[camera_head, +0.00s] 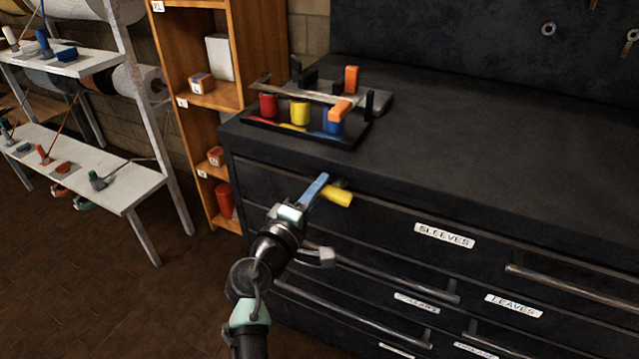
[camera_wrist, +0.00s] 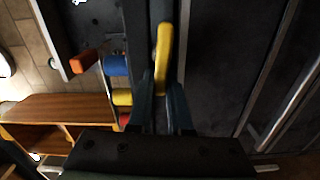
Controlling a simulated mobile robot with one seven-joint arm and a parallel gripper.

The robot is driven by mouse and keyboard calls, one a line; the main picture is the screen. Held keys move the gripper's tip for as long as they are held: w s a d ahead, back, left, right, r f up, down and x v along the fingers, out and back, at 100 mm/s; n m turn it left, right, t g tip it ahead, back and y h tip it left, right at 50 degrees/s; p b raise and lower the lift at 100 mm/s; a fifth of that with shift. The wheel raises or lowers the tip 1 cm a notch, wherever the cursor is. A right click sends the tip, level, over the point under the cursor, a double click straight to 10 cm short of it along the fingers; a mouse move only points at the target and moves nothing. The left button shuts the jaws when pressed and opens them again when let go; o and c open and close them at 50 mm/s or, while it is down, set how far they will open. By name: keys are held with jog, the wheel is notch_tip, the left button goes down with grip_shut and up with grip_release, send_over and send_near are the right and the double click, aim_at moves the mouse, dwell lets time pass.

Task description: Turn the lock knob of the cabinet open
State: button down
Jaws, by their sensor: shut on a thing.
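The black cabinet (camera_head: 275,175) has several drawers with long bar handles. A yellow lock knob (camera_head: 338,196) sticks out from the cabinet's front, near the top left, just under the worktop. My gripper (camera_head: 322,184) reaches up to it from below and is shut on it; one bluish finger shows beside the knob. In the wrist view the elongated yellow knob (camera_wrist: 163,50) runs up from between the two fingertips of my gripper (camera_wrist: 161,90). The knob's base and the contact on its far side are hidden.
A black tray (camera_head: 352,140) with red, yellow and blue cylinders and orange pieces stands on the worktop above. A wooden shelf (camera_head: 215,98) is left of the cabinet, and a white rack (camera_head: 90,165) farther left. Drawer handles (camera_head: 400,279) jut out below. The worktop's right side is clear.

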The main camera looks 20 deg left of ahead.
jog(key=shift+f+n, duration=0.2)
jog(key=shift+n, duration=0.3)
jog(key=c, duration=0.8)
grip_release()
jog(key=shift+c, duration=0.2)
jog(key=shift+s, duration=0.1)
jog(key=s+p, duration=0.1)
jog(key=s, duration=1.1)
jog(key=shift+s+a+p, duration=0.2)
jog(key=shift+s+p, duration=0.1)
jog(key=shift+s, duration=0.1)
